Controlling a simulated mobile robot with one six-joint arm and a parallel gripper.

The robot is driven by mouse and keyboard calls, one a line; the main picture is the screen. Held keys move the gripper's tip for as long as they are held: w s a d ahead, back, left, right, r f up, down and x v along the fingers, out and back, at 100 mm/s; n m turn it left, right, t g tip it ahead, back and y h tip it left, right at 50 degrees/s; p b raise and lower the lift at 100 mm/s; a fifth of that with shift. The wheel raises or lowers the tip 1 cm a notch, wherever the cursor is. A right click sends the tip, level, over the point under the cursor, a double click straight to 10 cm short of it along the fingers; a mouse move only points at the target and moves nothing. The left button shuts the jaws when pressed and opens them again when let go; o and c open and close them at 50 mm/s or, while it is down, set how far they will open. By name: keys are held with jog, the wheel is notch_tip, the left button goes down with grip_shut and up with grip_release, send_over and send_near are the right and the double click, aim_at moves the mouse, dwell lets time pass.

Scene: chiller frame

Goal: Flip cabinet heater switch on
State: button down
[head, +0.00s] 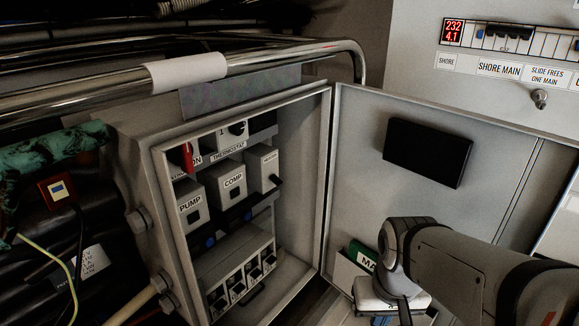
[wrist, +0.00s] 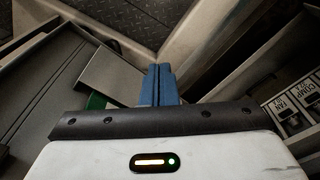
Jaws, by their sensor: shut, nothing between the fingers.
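The open grey cabinet (head: 327,150) holds a bottom row of several small black toggle switches (head: 235,289). Their labels are too small to read in the head view, so I cannot tell which is the heater switch or how it is set. In the wrist view, part of this row shows at the right edge, with the labels FAN (wrist: 283,104) and COMP (wrist: 296,92). My gripper (wrist: 161,84) is shut and empty, its blue fingers pressed together. It is apart from the switches, low in front of the open door. In the head view, its fingertips are mostly cut off by the bottom edge.
The cabinet door (head: 365,105) stands open on the right, with a black box (head: 428,152) and a pocket holding a green booklet (head: 362,257). A red handle (head: 187,156) and PUMP (head: 191,205) and COMP (head: 231,181) modules sit above the switches. A pipe (head: 290,47) crosses above.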

jog(key=shift+a, duration=0.15)
jog(key=w+a+r+m+y+p, duration=0.25)
jog(key=w+a+m+y, duration=0.25)
jog(key=a+m+y, duration=0.5)
jog(key=w+r+m+t+p, duration=0.1)
jog(key=w+m+t, duration=0.1)
jog(key=w+m, duration=0.3)
jog(key=w+r+m+t+y, duration=0.1)
jog(key=w+r+m+t, duration=0.1)
jog(key=w+m, duration=0.3)
jog(key=w+a+r+m+t+y+p, duration=0.1)
jog(key=w+r+m+t, duration=0.1)
jog(key=w+m+t, duration=0.2)
jog(key=shift+w+r+m+p, duration=0.2)
jog(key=shift+w+m+p, duration=0.15)
jog(key=shift+w+m, duration=0.45)
